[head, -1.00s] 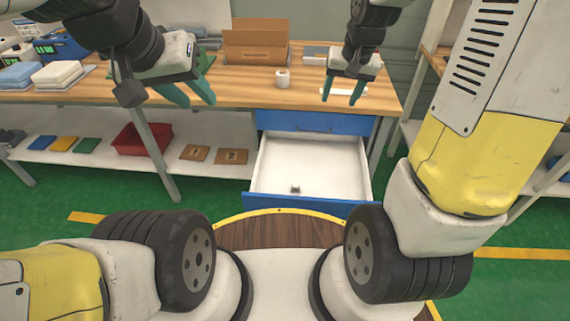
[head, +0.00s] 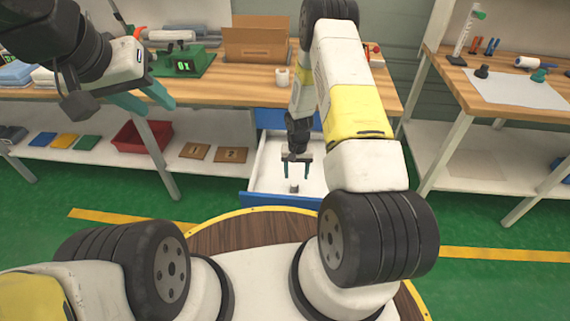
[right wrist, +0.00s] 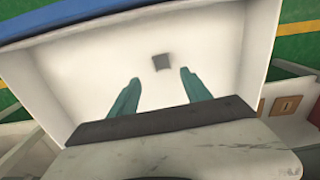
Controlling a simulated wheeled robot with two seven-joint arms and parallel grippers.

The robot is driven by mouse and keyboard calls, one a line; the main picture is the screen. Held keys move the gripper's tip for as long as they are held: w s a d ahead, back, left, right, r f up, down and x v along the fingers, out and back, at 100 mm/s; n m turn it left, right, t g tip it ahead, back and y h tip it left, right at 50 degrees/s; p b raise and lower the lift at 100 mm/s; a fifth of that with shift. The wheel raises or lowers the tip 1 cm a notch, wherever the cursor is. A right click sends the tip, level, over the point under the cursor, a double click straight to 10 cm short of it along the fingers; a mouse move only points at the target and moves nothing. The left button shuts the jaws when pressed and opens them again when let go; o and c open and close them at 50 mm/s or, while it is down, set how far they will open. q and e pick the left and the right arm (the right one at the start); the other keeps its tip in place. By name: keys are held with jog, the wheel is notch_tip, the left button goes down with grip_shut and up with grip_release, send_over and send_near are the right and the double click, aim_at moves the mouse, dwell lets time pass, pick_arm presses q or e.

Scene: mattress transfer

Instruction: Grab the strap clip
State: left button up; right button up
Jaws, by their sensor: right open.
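The strap clip (head: 294,187) is a small dark grey piece lying on the white floor of the open drawer (head: 265,178), towards its front. In the right wrist view the clip (right wrist: 162,62) lies ahead of and between my right fingertips, apart from both. My right gripper (head: 298,178) points down into the drawer, open and empty, just above and behind the clip. It also shows in the right wrist view (right wrist: 160,78). My left gripper (head: 150,104) is over the left part of the workbench, its two teal fingers apart and nothing visible between them.
The drawer's blue front and white walls surround the clip. On the workbench (head: 215,95) are a cardboard box (head: 256,42), a white roll (head: 282,76) and a green scale (head: 182,62). A red bin (head: 141,135) sits on the lower shelf. A second table (head: 510,95) stands at right.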

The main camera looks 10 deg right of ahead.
aim_at(294, 189)
jog(key=f, duration=0.6)
jog(key=shift+s+a+f, duration=0.2)
jog(key=shift+a+f, duration=0.1)
jog(key=shift+f, duration=0.1)
grip_shut()
